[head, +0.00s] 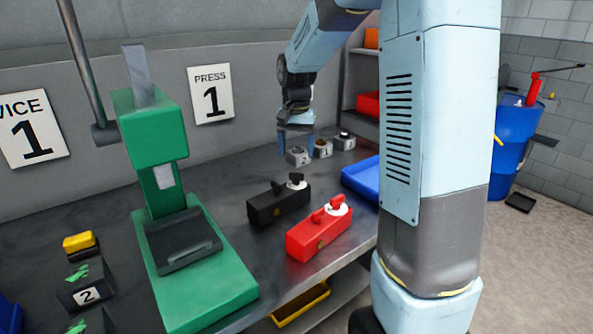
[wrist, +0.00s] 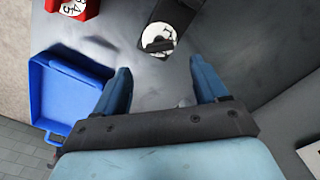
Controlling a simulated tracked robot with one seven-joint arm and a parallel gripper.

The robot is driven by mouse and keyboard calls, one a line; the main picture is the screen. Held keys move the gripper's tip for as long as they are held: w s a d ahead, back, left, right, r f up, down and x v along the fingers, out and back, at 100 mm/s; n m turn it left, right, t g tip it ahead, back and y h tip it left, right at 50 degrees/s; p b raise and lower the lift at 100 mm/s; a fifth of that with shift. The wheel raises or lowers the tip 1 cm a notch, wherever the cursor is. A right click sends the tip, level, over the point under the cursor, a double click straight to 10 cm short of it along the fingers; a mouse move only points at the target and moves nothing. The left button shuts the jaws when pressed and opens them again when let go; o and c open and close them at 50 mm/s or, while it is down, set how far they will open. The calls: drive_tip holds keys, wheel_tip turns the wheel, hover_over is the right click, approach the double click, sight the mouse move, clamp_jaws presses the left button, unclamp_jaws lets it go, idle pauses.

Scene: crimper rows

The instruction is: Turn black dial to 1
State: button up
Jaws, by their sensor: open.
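The black dial box (head: 272,207) lies on the dark bench, with a white numbered disc and a black knob (head: 297,181) at its far end. In the wrist view the white dial disc (wrist: 157,34) with its black bar knob (wrist: 159,46) shows ahead of my fingers. The bar lies roughly crosswise; I cannot read which number it marks. My gripper (wrist: 161,68) is open and empty, its two blue fingers apart. In the head view my gripper (head: 296,143) hangs above the bench, beyond the black dial box and not touching it.
A red dial box (head: 312,240) stands in front of the black one. A blue tray (head: 361,181) is to the right. Several small grey parts (head: 344,142) stand in a row at the back. A green press (head: 200,265) stands left.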

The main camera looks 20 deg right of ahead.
sight(296, 173)
wheel_tip(296, 173, down, 7)
drive_tip(key=shift+f, duration=0.1)
drive_tip(key=shift+c, duration=0.4)
drive_tip(key=c, duration=1)
drive_tip(key=shift+n, duration=0.3)
drive_tip(key=n, duration=0.3)
drive_tip(key=shift+n, duration=2.1)
